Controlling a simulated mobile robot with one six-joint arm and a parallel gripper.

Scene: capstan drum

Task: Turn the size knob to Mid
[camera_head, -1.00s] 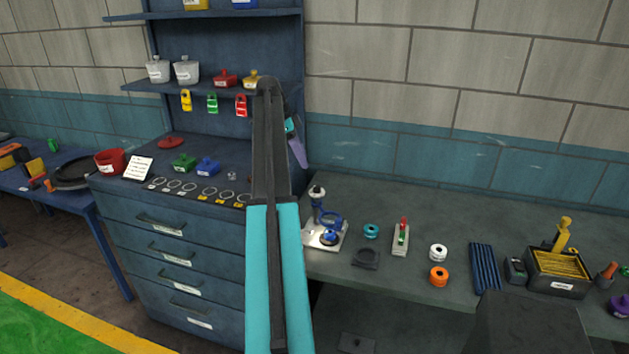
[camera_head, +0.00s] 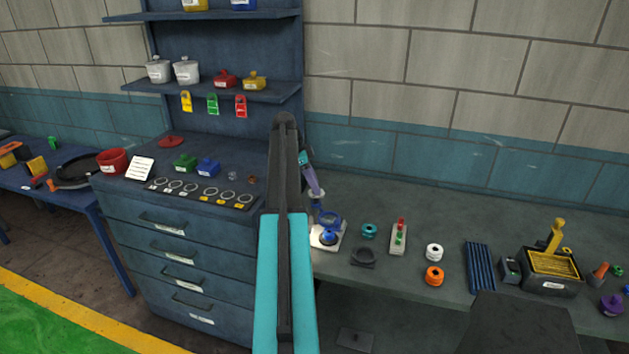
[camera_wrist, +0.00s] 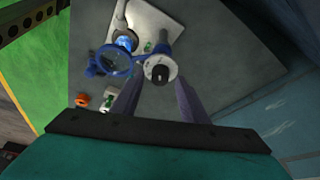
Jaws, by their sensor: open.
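The size knob is a small black knob (camera_wrist: 160,75) on a white round dial, on top of the blue and white device (camera_wrist: 147,42). The device stands on a pale base plate, and in the head view it (camera_head: 328,219) is at the left end of the grey bench. My gripper (camera_wrist: 159,84) is open, with its two purple fingers either side of the dial in the wrist view. I cannot tell whether they touch it. In the head view my gripper (camera_head: 312,182) is just above the device, partly hiding its top. The dial's lettering is too small to read.
Right of the device on the grey bench (camera_head: 453,220) are a teal spool (camera_head: 369,230), a dark ring holder (camera_head: 364,257), a small button box (camera_head: 399,238), and white and orange spools. A blue drawer cabinet (camera_head: 180,250) stands at the left.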

